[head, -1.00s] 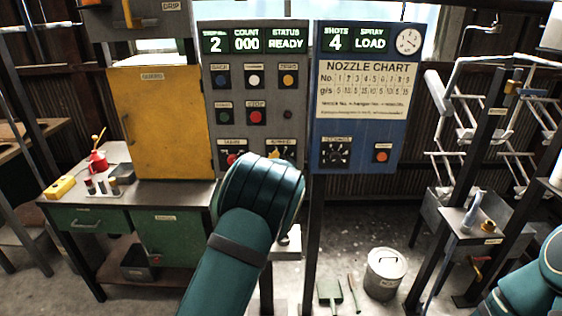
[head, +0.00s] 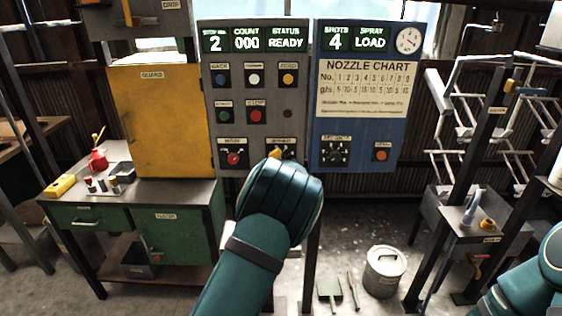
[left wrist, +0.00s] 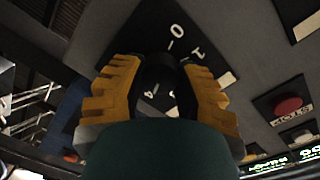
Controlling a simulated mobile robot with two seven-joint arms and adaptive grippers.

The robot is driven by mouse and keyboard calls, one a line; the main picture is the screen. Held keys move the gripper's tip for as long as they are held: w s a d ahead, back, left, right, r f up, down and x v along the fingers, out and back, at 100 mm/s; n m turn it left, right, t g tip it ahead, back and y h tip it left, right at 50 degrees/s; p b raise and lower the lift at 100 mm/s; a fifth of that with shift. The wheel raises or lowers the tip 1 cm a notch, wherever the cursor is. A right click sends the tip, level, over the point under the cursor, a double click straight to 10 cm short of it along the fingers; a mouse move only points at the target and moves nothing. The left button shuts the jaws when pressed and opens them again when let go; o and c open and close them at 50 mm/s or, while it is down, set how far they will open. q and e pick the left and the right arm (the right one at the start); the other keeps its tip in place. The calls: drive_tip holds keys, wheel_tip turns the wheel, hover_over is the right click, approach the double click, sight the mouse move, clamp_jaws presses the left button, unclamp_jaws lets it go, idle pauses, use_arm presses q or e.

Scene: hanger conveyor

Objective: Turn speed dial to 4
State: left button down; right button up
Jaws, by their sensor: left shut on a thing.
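In the left wrist view, a black dial knob (left wrist: 160,72) sits on a dark square plate (left wrist: 138,27) with white numerals; a 0 and a 1 are readable, others are partly covered. My left gripper (left wrist: 161,88) has its yellow fingers on either side of the knob, shut on it. The knob's pointer and setting cannot be made out. In the head view, my left arm covers most of this dial at the lower right of the grey control panel (head: 259,59); only a bit of orange finger shows above the wrist. My right gripper is out of the picture.
A red knob (head: 233,158) is just left of the hidden dial, with push buttons above, including a red stop button (head: 256,115). The blue panel (head: 359,118) with another black dial (head: 336,152) stands right. A yellow guard (head: 155,120) is left.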

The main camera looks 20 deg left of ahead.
use_arm(q)
drive_tip(key=c, duration=0.6)
unclamp_jaws()
drive_tip(key=shift+r, duration=0.1)
drive_tip(key=v, duration=1.2)
drive_tip(key=s+f+n+g+h, duration=0.1)
drive_tip(key=s+f+n+g, duration=0.2)
drive_tip(key=f, duration=0.5)
drive_tip(key=s+f+g+h, duration=0.1)
drive_tip(key=s+f+g, duration=0.1)
drive_tip(key=s+f, duration=0.5)
drive_tip(key=s+f+n+g+h, duration=0.1)
drive_tip(key=s+f+n+g, duration=0.15)
drive_tip(key=f, duration=0.65)
drive_tip(key=s+d+f+n+g+h, duration=0.1)
drive_tip(key=s+d+f+g+h, duration=0.1)
drive_tip(key=s, duration=0.5)
drive_tip(key=s+d+f+n+g+h, duration=0.1)
drive_tip(key=s+d+f+g+h, duration=0.1)
drive_tip(key=s, duration=0.5)
drive_tip(key=s+d+f+n+g+h, duration=0.1)
drive_tip(key=s+d+f+n+g, duration=0.1)
drive_tip(key=s+d, duration=0.3)
drive_tip(key=shift+s+d+f+g+h, duration=0.1)
drive_tip(key=shift+s+d+g+h, duration=0.1)
drive_tip(key=shift+s+g, duration=0.35)
drive_tip(key=shift+s+d+f+g+h, duration=0.15)
drive_tip(key=shift+s+g+h, duration=0.05)
drive_tip(key=shift+s, duration=0.6)
